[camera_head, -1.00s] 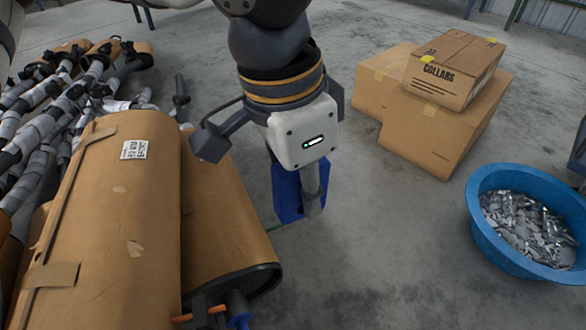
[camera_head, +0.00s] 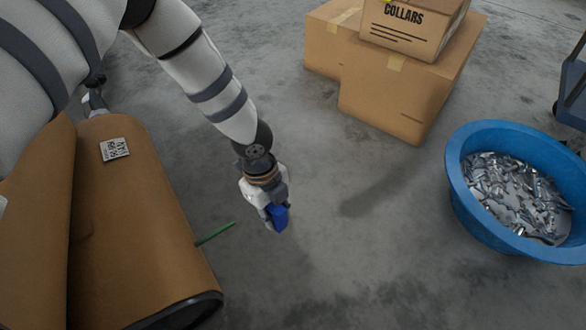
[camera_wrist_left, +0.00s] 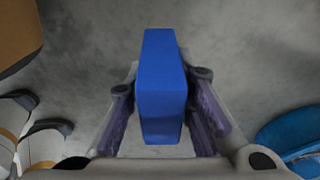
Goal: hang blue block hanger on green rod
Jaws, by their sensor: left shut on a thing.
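My left gripper (camera_head: 270,217) is shut on the blue block hanger (camera_head: 280,217) and holds it up above the floor. In the left wrist view the blue block (camera_wrist_left: 162,90) stands between the two fingers (camera_wrist_left: 162,118). Its hanging part cannot be made out. The green rod (camera_head: 215,234) sticks out to the right from the side of a brown wrapped muffler (camera_head: 130,230). The block is to the right of the rod's free end, with a gap between them in the picture. My right gripper does not show.
A blue tub (camera_head: 465,205) of metal parts stands at the right. Cardboard boxes (camera_head: 385,95), one marked COLLARS, stand at the back. Another brown muffler (camera_head: 35,230) is at the far left. The grey floor between the rod and the tub is clear.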

